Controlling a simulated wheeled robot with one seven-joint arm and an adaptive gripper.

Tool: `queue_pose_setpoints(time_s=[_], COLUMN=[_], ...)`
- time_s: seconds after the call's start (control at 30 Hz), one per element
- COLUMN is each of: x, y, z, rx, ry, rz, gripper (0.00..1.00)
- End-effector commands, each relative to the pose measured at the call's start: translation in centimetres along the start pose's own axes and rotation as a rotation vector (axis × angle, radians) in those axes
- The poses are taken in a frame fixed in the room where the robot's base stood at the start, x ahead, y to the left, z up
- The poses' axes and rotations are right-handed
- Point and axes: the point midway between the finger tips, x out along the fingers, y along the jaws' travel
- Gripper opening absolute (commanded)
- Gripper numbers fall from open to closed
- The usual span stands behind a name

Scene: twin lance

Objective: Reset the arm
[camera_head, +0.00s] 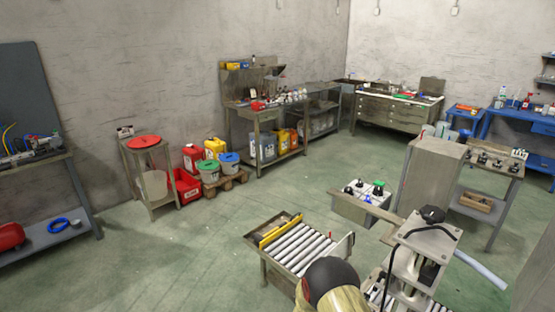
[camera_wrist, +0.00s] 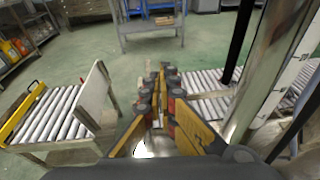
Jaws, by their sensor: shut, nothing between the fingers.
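My gripper (camera_wrist: 160,82) shows in the wrist view, its two black and yellow fingers shut together with nothing between them. It points out over the green floor between two stretches of roller conveyor. In the head view a beige and black part of my arm shows at the bottom edge, and the gripper's fingers cannot be made out there.
A roller conveyor (camera_head: 300,248) with a yellow edge stands close in front; it also shows at left in the wrist view (camera_wrist: 45,118). A metal machine frame (camera_head: 425,235) stands at right, its post (camera_wrist: 275,75) close beside the gripper. Open floor (camera_head: 200,255) lies left.

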Motion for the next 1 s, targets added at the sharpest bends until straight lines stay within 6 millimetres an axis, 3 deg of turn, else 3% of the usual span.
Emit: queue_pose_setpoints(time_s=[0.27, 0.43, 0.57, 0.7, 0.83, 1.0], x=[-1.2, -3.1, -5.5, -9.8, -14.3, -20.1], y=[-5.8, -10.0, -13.4, -17.0, -19.4, -21.1], z=[-2.4, -2.0, -0.2, 3.3, 6.4, 10.0], rx=[0.046, 0.131, 0.251, 0.461, 0.675, 0.95], ry=[0.079, 0.131, 0.172, 0.227, 0.278, 0.353], rz=[-0.165, -0.318, -0.47, -0.672, -0.839, -1.009], gripper=[0.0, 0.0, 0.0, 0.0, 0.0, 0.0])
